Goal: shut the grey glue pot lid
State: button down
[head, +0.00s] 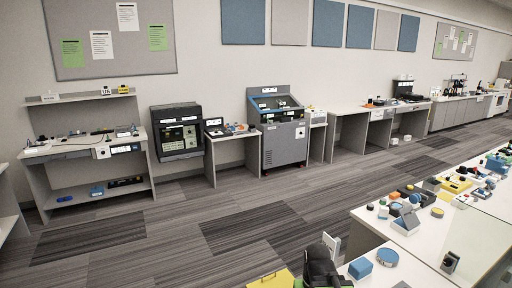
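I cannot pick out a grey glue pot or its lid for certain; the small items on the benches are too small to tell apart. Dark and pale parts at the bottom edge, right of centre, look like my gripper (326,258). They are cut off by the frame, and I cannot see whether the fingers are open or shut. They appear in front of the floor, left of the near white bench (405,273).
A blue box (360,267) and a round grey-blue item (387,256) sit on the near bench. Many small parts crowd the right-hand bench (380,222). Workstations, including a grey cabinet (285,145), line the back wall. The carpet (160,235) between is clear.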

aim_at(414, 216)
jog(key=u, duration=0.2)
jog(key=i, duration=1.2)
jog(key=z, duration=0.35)
